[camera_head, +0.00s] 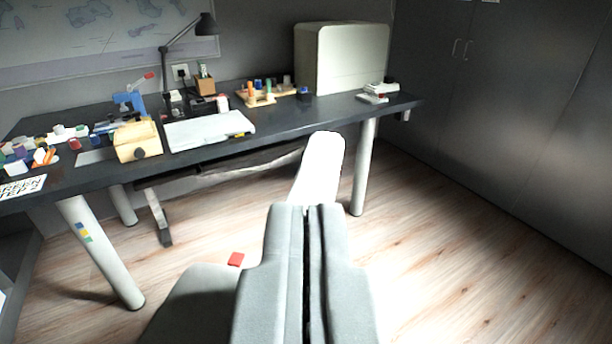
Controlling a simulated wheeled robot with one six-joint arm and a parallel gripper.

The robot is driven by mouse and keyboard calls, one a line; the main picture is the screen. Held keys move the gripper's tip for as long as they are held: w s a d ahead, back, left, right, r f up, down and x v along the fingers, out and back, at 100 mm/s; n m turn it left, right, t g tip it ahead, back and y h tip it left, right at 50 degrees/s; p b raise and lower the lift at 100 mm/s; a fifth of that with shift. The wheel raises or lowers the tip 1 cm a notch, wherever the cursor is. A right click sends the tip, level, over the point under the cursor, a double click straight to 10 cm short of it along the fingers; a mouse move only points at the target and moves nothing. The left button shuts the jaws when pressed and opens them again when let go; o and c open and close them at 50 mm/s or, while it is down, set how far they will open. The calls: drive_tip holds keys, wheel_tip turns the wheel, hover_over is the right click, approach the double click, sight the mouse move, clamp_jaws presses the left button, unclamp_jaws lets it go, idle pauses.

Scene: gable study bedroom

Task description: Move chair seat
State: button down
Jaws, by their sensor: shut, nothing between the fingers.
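My gripper (308,210) points forward from the bottom middle of the view. Its two grey fingers are shut together with nothing between them. Just beyond the fingertips, a bright white, rounded upright shape (321,165) stands in front of the desk edge. It may be part of the chair, but I cannot tell. My gripper hides its lower part, and I cannot tell whether they touch. No chair seat shows clearly. The dark desk (275,122) stands behind on pale round legs, and a dark frame (163,215) shows under it.
The desktop holds a desk lamp (204,26), a white case (343,58), a wooden box (137,140) and many small items. Dark cabinets (505,85) line the right. The wooden floor (455,245) at right is clear.

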drive_tip(key=c, duration=2.1)
unclamp_jaws()
drive_tip(key=o, duration=0.7)
drive_tip(key=shift+w+r, duration=0.1)
drive_tip(key=shift+w, duration=0.3)
drive_tip(key=o, duration=1.3)
drive_tip(key=w+g, duration=0.1)
drive_tip(key=w, duration=0.1)
drive_tip(key=w+g, duration=0.1)
drive_tip(key=w, duration=0.1)
drive_tip(key=w+g, duration=0.2)
drive_tip(key=shift+w+d+r+m, duration=0.2)
drive_tip(key=shift+r+m, duration=0.1)
drive_tip(key=shift+r, duration=0.1)
drive_tip(key=shift+c, duration=0.2)
drive_tip(key=m+g+y, duration=0.1)
drive_tip(key=m+g, duration=0.1)
drive_tip(key=g, duration=1.1)
hover_over(314, 182)
drive_tip(key=d, duration=0.1)
drive_tip(key=f, duration=1.1)
drive_tip(key=a+f, duration=0.1)
drive_tip(key=f, duration=0.5)
drive_tip(key=shift+a+f, duration=0.1)
drive_tip(key=shift+f, duration=0.25)
